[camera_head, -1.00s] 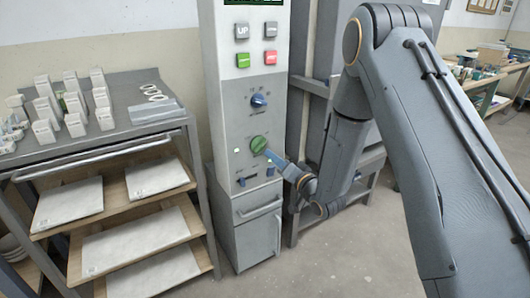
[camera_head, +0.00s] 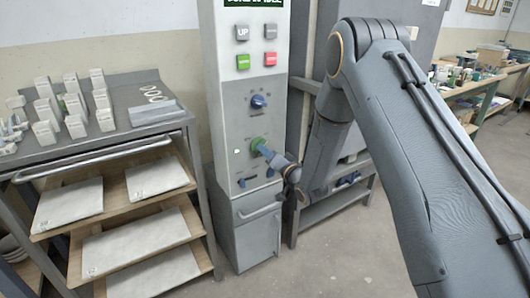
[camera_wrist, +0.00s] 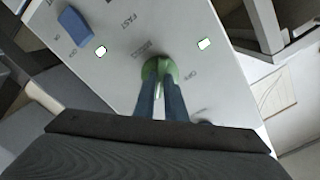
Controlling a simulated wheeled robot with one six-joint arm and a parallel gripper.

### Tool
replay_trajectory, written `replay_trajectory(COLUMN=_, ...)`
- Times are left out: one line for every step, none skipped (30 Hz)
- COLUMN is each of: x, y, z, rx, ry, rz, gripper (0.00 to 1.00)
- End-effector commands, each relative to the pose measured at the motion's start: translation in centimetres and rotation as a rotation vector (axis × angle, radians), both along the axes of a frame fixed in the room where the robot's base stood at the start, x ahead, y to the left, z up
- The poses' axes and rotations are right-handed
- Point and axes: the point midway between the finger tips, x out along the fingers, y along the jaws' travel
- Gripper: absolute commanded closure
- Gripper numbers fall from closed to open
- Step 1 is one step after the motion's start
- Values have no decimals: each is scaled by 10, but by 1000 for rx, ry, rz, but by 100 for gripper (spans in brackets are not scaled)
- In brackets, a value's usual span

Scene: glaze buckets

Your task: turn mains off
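The grey control column (camera_head: 216,100) stands upright in the middle of the head view. A green rotary knob (camera_head: 257,144) is on its lower panel, with a blue knob (camera_head: 258,101) above it. My gripper (camera_head: 266,152) is at the green knob. In the wrist view, the two blue-grey fingers (camera_wrist: 160,95) lie on either side of the raised grip of the green knob (camera_wrist: 158,66). They are close together, and whether they press on the grip is unclear. A blue switch (camera_wrist: 74,26) shows at the upper left there. The fingers hide part of the knob and its labels.
Coloured buttons, one green (camera_head: 243,62) and one red (camera_head: 270,59), sit higher on the column. A metal cart (camera_head: 95,150) with tiles and white pieces stands at the left. A grey cabinet (camera_head: 395,60) is behind my arm. The floor in front is clear.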

Motion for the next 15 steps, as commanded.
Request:
replay_trajectory(x=0, y=0, z=0, rx=0, ry=0, rz=0, gripper=100)
replay_trajectory(x=0, y=0, z=0, rx=0, ry=0, rz=0, gripper=100)
replay_trajectory(x=0, y=0, z=0, rx=0, ry=0, rz=0, gripper=100)
replay_trajectory(x=0, y=0, z=0, rx=-1, ry=-1, rz=0, gripper=100)
replay_trajectory(x=0, y=0, z=0, rx=-2, ry=-1, rz=0, gripper=100)
replay_trajectory(x=0, y=0, z=0, rx=-3, ry=-2, rz=0, gripper=100)
replay_trajectory(x=0, y=0, z=0, rx=-7, ry=-4, rz=0, gripper=100)
replay_trajectory(x=0, y=0, z=0, rx=-10, ry=-7, rz=0, gripper=100)
replay_trajectory(x=0, y=0, z=0, rx=-16, ry=-11, rz=0, gripper=100)
replay_trajectory(x=0, y=0, z=0, rx=-22, ry=-15, rz=0, gripper=100)
replay_trajectory(x=0, y=0, z=0, rx=-29, ry=-20, rz=0, gripper=100)
replay_trajectory(x=0, y=0, z=0, rx=-41, ry=-28, rz=0, gripper=100)
replay_trajectory(x=0, y=0, z=0, rx=-51, ry=-35, rz=0, gripper=100)
replay_trajectory(x=0, y=0, z=0, rx=-65, ry=-44, rz=0, gripper=100)
replay_trajectory(x=0, y=-1, z=0, rx=-82, ry=-55, rz=0, gripper=100)
